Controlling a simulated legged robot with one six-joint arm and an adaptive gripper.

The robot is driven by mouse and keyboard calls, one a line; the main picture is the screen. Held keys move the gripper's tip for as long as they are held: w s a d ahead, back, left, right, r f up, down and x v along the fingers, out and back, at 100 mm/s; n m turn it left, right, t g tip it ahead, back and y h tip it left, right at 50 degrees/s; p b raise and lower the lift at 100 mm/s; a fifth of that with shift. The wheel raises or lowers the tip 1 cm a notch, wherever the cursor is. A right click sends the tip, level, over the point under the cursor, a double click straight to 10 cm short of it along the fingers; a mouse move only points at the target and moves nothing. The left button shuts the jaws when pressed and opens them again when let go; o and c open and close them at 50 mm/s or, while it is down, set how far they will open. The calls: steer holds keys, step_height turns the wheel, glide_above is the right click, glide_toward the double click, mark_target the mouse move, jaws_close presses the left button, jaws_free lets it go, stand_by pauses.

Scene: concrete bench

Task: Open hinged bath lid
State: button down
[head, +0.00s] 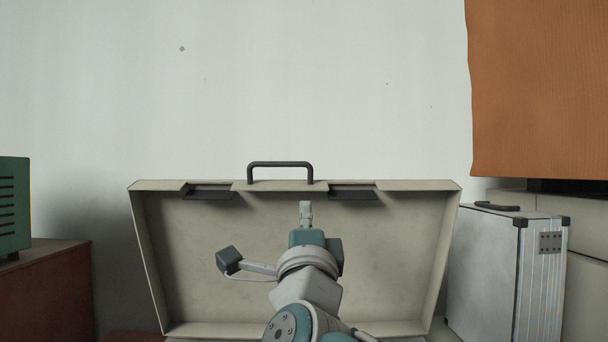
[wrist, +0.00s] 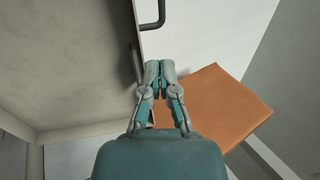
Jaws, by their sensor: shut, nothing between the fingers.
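The bath lid (head: 400,240) is a beige hinged lid standing upright and open in the middle of the head view, its hollow inside facing me. A dark handle (head: 280,166) sits on its top edge. In the wrist view the lid's inner face (wrist: 70,60) fills the left side, with the dark handle (wrist: 152,14) at the top. My gripper (head: 305,205) is in front of the lid's inside, below the handle. In the wrist view my gripper (wrist: 159,66) has its fingertips together and empty, close to the lid's edge. The bath itself is mostly out of view below.
A silver case (head: 500,275) stands right of the lid. A green box (head: 12,205) rests on a reddish-brown cabinet (head: 45,290) at left. An orange cloth (head: 540,90) hangs at upper right. The wall above the lid is clear.

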steer(key=x, duration=1.1)
steer(key=shift+w, duration=0.1)
steer(key=shift+r, duration=0.1)
steer(key=shift+w+f+x, duration=0.1)
steer(key=shift+f+x, duration=0.1)
steer(key=shift+x, duration=1.25)
steer(key=shift+w+f+x, duration=0.1)
steer(key=shift+f+x, duration=0.05)
steer(key=shift+x, duration=1.3)
